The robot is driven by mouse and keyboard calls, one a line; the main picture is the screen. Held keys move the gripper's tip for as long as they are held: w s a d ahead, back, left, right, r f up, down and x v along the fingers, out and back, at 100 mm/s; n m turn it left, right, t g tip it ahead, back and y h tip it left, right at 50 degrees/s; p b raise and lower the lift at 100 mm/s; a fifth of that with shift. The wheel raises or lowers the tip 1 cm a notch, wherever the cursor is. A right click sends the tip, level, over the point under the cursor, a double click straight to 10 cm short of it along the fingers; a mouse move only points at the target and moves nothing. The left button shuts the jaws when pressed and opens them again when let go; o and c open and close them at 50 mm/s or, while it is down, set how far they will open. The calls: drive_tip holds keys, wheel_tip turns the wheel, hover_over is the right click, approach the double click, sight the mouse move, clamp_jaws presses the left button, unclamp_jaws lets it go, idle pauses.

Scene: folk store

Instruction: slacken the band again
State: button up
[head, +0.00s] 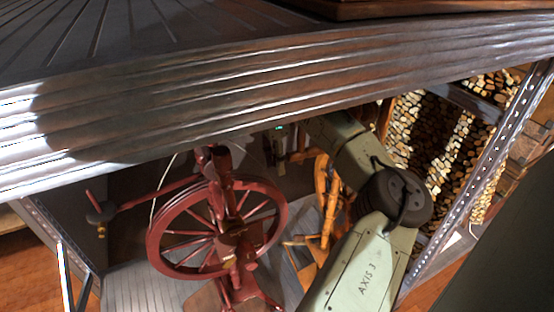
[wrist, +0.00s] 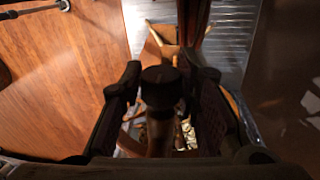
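A dark red spinning wheel (head: 160,246) stands below the grey ledge in the head view, with its spoked wheel toward me. A thin pale line (head: 159,187), perhaps the band, runs at its upper left; I cannot tell whether it is taut or slack. In the wrist view a dark round-topped knob (wrist: 164,76) stands between the two fingers of my gripper (wrist: 163,84). The fingers are close on both sides of it, but whether they touch it is too dark to tell. In the head view my gripper is not clearly visible behind the ledge and my arm.
A broad grey ribbed ledge (head: 250,95) crosses the head view above the spinning wheel. An orange-brown wooden piece (head: 326,200) stands right of the wheel. Stacked cut logs (head: 435,140) fill a rack at right.

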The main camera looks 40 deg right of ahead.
drive_tip(key=o, duration=0.4)
drive_tip(key=shift+w+r, duration=0.2)
drive_tip(key=shift+r, duration=1.05)
drive_tip(key=shift+w+r, duration=0.2)
drive_tip(key=shift+r, duration=1.05)
drive_tip(key=shift+w+r, duration=0.2)
drive_tip(key=shift+r, duration=1.05)
